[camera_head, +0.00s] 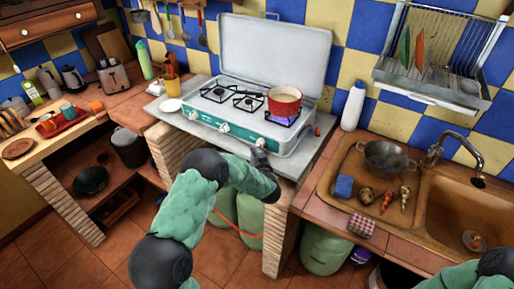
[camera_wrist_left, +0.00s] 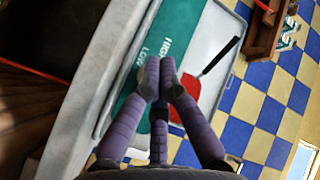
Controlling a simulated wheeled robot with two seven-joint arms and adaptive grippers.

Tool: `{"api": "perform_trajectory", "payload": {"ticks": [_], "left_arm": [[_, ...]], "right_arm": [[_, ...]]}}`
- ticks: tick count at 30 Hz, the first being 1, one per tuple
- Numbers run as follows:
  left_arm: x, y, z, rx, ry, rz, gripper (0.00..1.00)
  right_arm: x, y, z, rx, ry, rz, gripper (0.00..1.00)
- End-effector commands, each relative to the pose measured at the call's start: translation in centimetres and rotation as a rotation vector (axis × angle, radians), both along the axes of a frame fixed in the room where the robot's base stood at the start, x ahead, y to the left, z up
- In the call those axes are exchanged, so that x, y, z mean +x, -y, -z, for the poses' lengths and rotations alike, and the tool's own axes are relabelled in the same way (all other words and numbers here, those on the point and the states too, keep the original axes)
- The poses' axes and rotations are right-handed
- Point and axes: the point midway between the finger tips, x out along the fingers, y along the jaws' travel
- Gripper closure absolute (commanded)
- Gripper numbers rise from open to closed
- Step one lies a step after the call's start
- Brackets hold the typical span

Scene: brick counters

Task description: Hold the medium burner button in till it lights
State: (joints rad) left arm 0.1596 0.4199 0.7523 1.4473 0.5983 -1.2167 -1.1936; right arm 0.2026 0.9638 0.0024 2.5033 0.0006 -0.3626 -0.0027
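The white gas stove (camera_head: 238,128) stands with its lid (camera_head: 270,50) raised and a teal front panel. Several burners show on top. A red pot (camera_head: 284,101) sits on the right burner, where a blue flame (camera_head: 284,121) shows under it. Knobs show on the panel, one at left (camera_head: 193,115) and one in the middle (camera_head: 224,127). My left gripper (camera_head: 259,147) is at the panel's right end. In the left wrist view its fingertips (camera_wrist_left: 161,82) are together over the teal panel (camera_wrist_left: 168,42). They hide whatever button lies beneath; contact is unclear. My right gripper is out of view.
A white bottle (camera_head: 353,106) stands right of the stove. The sink (camera_head: 463,215) and a metal bowl (camera_head: 386,159) are farther right. A white plate (camera_head: 171,105) and a utensil cup (camera_head: 171,82) are at the stove's left. Gas cylinders (camera_head: 250,212) stand below the stove counter.

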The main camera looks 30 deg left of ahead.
Motion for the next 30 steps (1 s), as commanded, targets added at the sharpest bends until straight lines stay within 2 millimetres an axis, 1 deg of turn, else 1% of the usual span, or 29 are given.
{"api": "perform_trajectory", "payload": {"ticks": [4,14,17,30], "left_arm": [[-0.7,-0.1,-0.1,-0.001,0.0,-0.002,1.0],[-0.9,-0.1,0.0,-0.001,0.0,-0.002,1.0],[-1.2,-0.1,0.0,0.0,0.0,-0.001,1.0],[-4.9,-0.5,-0.1,0.0,0.0,-0.001,1.0]], "right_arm": [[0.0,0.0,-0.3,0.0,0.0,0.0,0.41],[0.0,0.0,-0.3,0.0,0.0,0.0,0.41],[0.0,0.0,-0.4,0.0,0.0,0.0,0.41],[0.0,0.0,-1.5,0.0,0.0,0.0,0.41]]}}
